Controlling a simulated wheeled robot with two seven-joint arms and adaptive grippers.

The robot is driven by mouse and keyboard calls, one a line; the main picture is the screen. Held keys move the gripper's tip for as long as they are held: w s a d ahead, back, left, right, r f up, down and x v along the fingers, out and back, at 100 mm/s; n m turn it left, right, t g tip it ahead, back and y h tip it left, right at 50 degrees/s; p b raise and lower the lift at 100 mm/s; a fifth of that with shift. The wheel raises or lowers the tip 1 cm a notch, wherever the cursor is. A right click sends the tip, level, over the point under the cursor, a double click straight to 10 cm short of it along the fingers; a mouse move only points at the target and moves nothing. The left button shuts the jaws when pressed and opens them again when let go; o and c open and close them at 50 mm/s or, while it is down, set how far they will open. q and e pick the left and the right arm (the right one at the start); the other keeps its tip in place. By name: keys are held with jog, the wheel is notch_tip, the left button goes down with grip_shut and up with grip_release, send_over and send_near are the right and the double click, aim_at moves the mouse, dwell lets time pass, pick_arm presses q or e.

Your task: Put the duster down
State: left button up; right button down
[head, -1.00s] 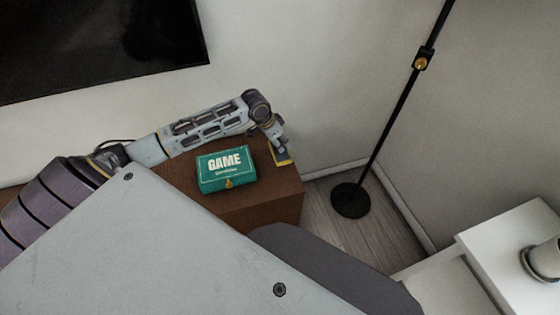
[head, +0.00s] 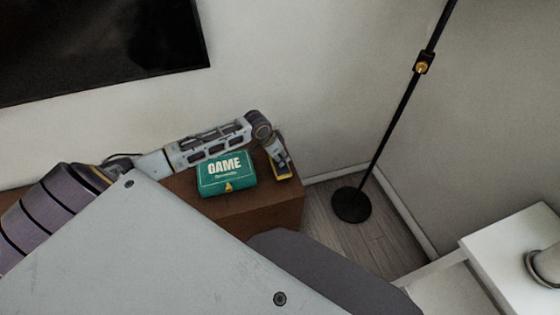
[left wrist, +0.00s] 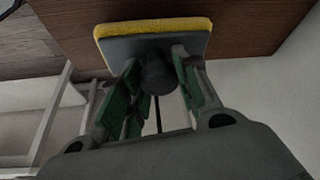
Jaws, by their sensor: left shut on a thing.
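The duster, a dark grey block with a yellow pad and a round dark knob, shows in the left wrist view (left wrist: 152,38). My left gripper (left wrist: 155,85) is shut on its knob, with green-lined fingers on either side. In the head view my left gripper (head: 279,158) is at the right end of the brown wooden cabinet (head: 255,215), and a yellow edge of the duster (head: 283,172) shows below it. The yellow pad faces the wood; I cannot tell whether it touches. My right gripper is not in view.
A green game box (head: 226,174) lies on the cabinet just left of my left gripper. A black floor lamp (head: 352,204) stands on the floor to the right. A white table (head: 515,255) is at the lower right. A dark screen (head: 100,45) hangs on the wall.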

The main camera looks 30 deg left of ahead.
pick_arm(q)
notch_tip(320, 180, down, 2)
jog(key=shift+f, duration=0.25)
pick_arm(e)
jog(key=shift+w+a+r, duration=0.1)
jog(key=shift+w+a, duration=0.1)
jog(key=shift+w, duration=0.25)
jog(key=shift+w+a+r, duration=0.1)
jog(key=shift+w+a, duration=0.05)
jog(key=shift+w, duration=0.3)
pick_arm(q)
jog(key=shift+f, duration=0.1)
jog(key=o, duration=1)
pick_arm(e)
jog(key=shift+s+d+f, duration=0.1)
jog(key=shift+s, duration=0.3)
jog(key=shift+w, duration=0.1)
